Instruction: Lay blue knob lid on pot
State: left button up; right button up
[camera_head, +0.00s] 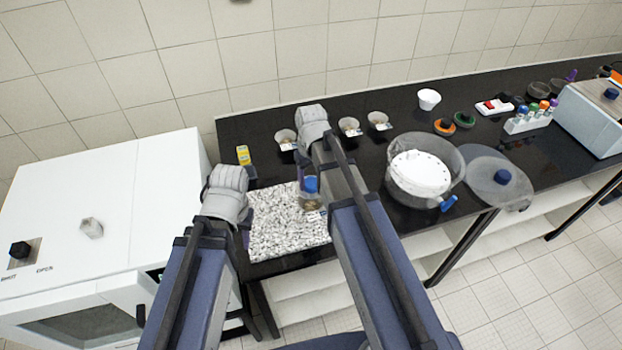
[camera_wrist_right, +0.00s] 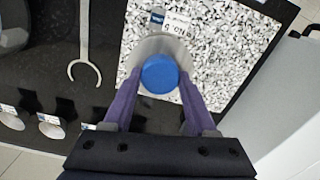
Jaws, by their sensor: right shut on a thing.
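The blue knob lid (camera_head: 486,181) is a clear, shallow disc with a blue knob on top. It lies near the front edge of the black bench, right of the pot. The pot (camera_head: 450,158) is a clear round vessel with a white perforated disc inside and a blue part at its front. My right gripper (camera_wrist_right: 160,90) is shut on a clear jar with a blue cap (camera_wrist_right: 160,73), over the speckled mat; the jar (camera_head: 311,190) also shows in the head view, left of the pot. My left gripper (camera_head: 245,232) is at the mat's left edge, its fingers mostly hidden.
The speckled mat (camera_head: 275,232) lies at the bench's left end beside a white cabinet (camera_head: 100,220). Several small cups (camera_head: 349,127) stand behind. A rack of coloured tubes (camera_head: 528,122) and a white machine (camera_head: 590,118) are at the right. A grey forked tool (camera_wrist_right: 85,47) lies beside the mat.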

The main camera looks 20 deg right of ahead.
jog(key=b, duration=0.5)
send_over(311, 207)
jog(key=shift+f, duration=2.6)
jog(key=shift+f+b, duration=0.55)
jog(key=shift+f, duration=0.1)
jog(key=o, duration=1.4)
jog(key=shift+r, duration=0.1)
notch_tip(311, 207, up, 7)
jog(key=p, duration=0.7)
